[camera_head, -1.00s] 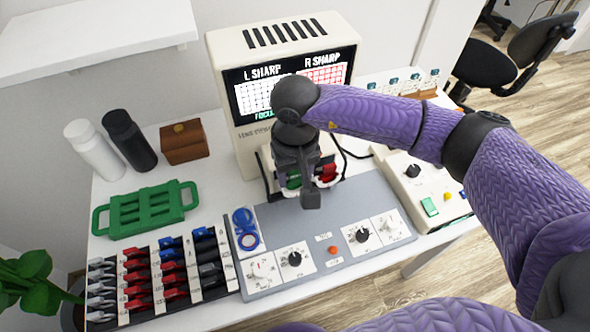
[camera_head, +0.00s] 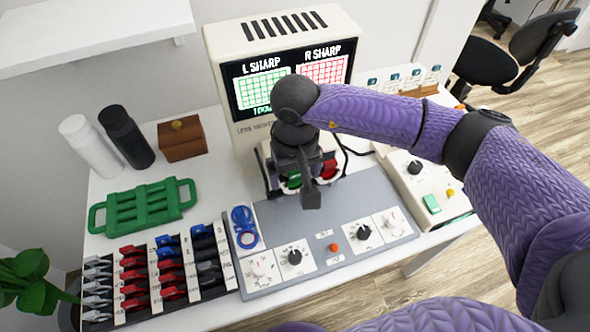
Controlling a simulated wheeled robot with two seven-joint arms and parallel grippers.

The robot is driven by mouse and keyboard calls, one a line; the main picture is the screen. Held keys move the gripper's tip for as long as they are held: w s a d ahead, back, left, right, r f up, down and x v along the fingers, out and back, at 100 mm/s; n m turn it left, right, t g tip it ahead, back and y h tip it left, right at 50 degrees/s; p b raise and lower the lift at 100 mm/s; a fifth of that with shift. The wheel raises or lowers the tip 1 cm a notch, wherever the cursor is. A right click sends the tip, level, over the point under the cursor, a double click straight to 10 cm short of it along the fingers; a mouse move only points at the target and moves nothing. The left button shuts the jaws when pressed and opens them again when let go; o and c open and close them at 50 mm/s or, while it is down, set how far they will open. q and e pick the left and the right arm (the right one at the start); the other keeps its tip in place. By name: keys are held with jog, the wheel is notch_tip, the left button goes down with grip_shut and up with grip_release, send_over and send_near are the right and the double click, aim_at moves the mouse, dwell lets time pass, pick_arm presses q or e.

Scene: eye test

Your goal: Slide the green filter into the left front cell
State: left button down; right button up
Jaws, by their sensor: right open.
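The green filter (camera_head: 293,181) sits low at the front of the machine, in the left one of two holders, partly hidden by my right gripper. I cannot see how deep it sits. A red filter (camera_head: 329,168) is in the holder to its right. My right gripper (camera_head: 307,190) is over the front of the holders, close beside the green filter; its jaws are open, and contact is hard to tell. The machine's screen (camera_head: 290,80) shows a green grid under L SHARP and a red grid under R SHARP. My left gripper is not in view.
A grey control panel (camera_head: 285,220) with knobs lies in front. A rack (camera_head: 110,318) of coloured lens pieces, a green tray (camera_head: 143,207), two bottles and a brown box (camera_head: 182,138) stand left. A control box (camera_head: 428,180) stands right. Bare white table shows between them.

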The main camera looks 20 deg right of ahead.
notch_tip(320, 180, up, 9)
jog(key=shift+r+p, duration=0.1)
jog(key=shift+p, duration=0.7)
jog(key=shift+r, duration=0.4)
jog(key=shift+f, duration=0.1)
